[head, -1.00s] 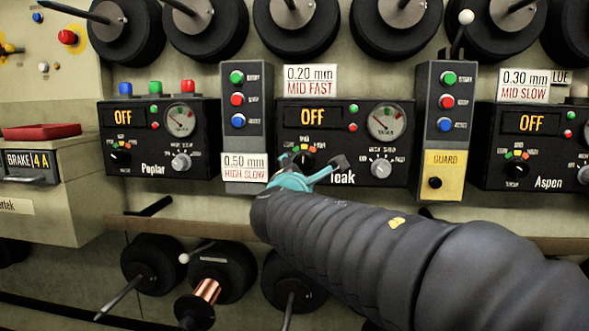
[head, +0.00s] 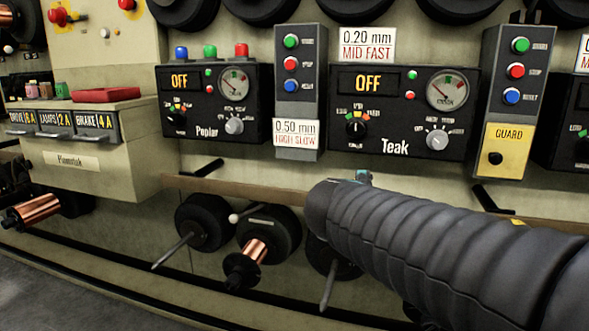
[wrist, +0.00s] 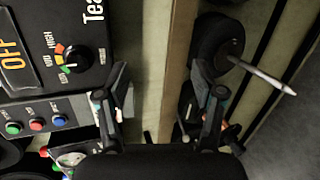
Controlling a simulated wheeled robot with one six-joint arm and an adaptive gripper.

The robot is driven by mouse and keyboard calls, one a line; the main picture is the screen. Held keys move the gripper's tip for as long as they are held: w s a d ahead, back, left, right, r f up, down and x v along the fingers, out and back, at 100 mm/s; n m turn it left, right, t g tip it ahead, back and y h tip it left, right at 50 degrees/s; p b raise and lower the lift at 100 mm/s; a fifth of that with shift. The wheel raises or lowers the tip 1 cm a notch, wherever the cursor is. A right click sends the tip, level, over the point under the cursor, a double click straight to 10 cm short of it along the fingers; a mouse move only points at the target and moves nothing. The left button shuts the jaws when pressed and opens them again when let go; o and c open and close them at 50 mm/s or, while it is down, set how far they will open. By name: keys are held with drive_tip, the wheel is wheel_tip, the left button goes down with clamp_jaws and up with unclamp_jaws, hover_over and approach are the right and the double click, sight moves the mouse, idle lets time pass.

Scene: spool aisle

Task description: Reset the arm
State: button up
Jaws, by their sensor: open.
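In the head view my sleeved arm comes in from the lower right and hides nearly all of the gripper; only a teal bit shows above the arm's end. The Teak control box (head: 403,113) reads OFF and is above the arm; part of it also shows at the upper left of the wrist view (wrist: 52,45). Nothing is seen held between the fingers.
The Poplar box (head: 211,105) reads OFF. Button columns (head: 299,85) and a yellow guard plate (head: 508,151) flank Teak. A beige ledge (head: 235,193) runs below, with black spools (head: 204,221) and a copper spool (head: 247,262) under it. Labelled drawers (head: 60,122) stand left. Grey floor is at lower left.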

drive_tip(key=s+d+f+m+g+y+p, duration=0.25)
drive_tip(key=s+f+m+g, duration=0.35)
drive_tip(key=s+f+m, duration=0.5)
drive_tip(key=s+a+r+m+y+p, duration=0.1)
drive_tip(key=s+r+y+p, duration=0.1)
drive_tip(key=s+p, duration=0.2)
drive_tip(key=s+r+m+g+y+p, duration=0.1)
drive_tip(key=s+r+m+p, duration=0.1)
drive_tip(key=s, duration=0.8)
drive_tip(key=shift+a+m+y+p, duration=0.3)
drive_tip(key=shift+a+y+p, duration=0.1)
drive_tip(key=shift+p, duration=0.5)
